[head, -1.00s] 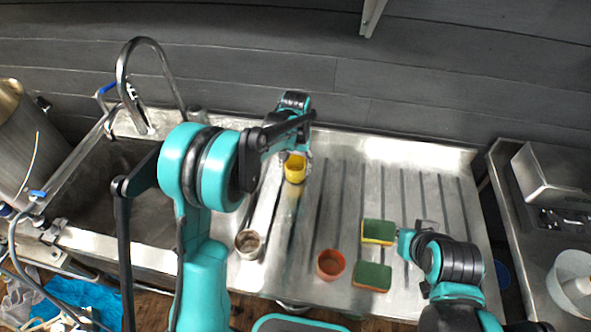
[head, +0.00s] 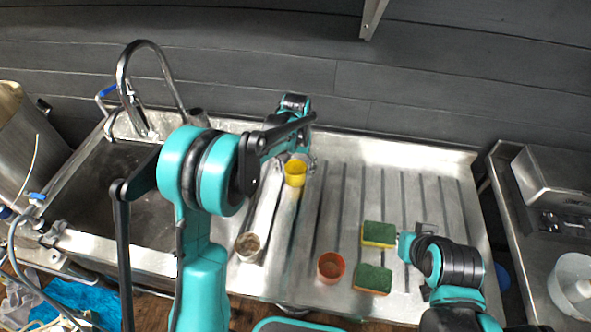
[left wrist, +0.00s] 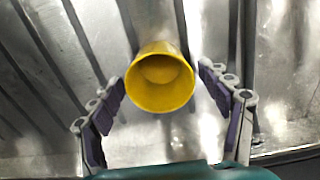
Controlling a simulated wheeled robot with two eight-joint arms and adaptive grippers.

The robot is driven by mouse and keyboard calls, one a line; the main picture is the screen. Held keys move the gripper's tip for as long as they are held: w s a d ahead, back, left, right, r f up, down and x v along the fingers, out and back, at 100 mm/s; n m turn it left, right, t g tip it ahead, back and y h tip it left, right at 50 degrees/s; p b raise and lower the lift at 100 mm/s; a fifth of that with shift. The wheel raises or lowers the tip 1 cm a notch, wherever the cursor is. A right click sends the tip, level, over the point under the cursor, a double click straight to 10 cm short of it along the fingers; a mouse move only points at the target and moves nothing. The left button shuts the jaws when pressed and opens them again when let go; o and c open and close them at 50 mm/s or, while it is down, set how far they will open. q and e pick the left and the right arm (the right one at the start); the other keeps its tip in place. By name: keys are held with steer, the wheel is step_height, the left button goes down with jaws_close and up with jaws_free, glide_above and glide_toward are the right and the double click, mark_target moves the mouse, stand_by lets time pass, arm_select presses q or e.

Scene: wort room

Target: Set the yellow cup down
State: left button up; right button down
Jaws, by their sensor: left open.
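The yellow cup (head: 295,174) stands on the ribbed metal drainboard (head: 343,200), near its back left part. In the left wrist view the yellow cup (left wrist: 160,78) shows its open mouth between the spread fingers, with a gap on each side. My left gripper (left wrist: 162,82) is open around the cup and does not grip it. In the head view my left gripper (head: 303,155) is partly hidden by its own arm. My right gripper (head: 410,243) is low over the front right of the drainboard, beside the sponges; its fingers are too small to read.
Two green and yellow sponges (head: 379,234) (head: 373,279) lie near my right gripper. An orange cup (head: 331,267) and a whitish cup (head: 248,246) stand at the front. The sink (head: 130,200) with its tap (head: 150,90) is at left. The drainboard's back right is clear.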

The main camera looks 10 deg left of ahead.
arm_select(q)
steer(key=s+a+r+t+p, duration=0.1)
steer(key=s+r, duration=0.2)
steer(key=r, duration=0.5)
steer(key=s+a+r+t+p, duration=0.1)
steer(key=s+r+p, duration=0.15)
steer(key=r, duration=0.55)
steer(key=s+a+t, duration=0.2)
steer(key=s, duration=0.7)
steer(key=s+a+t, duration=0.1)
steer(key=s+t, duration=0.2)
steer(key=s, duration=0.7)
steer(key=shift+a+f+b, duration=0.3)
steer(key=shift+a, duration=0.1)
steer(key=shift+f+b, duration=0.6)
steer(key=shift+f, duration=0.05)
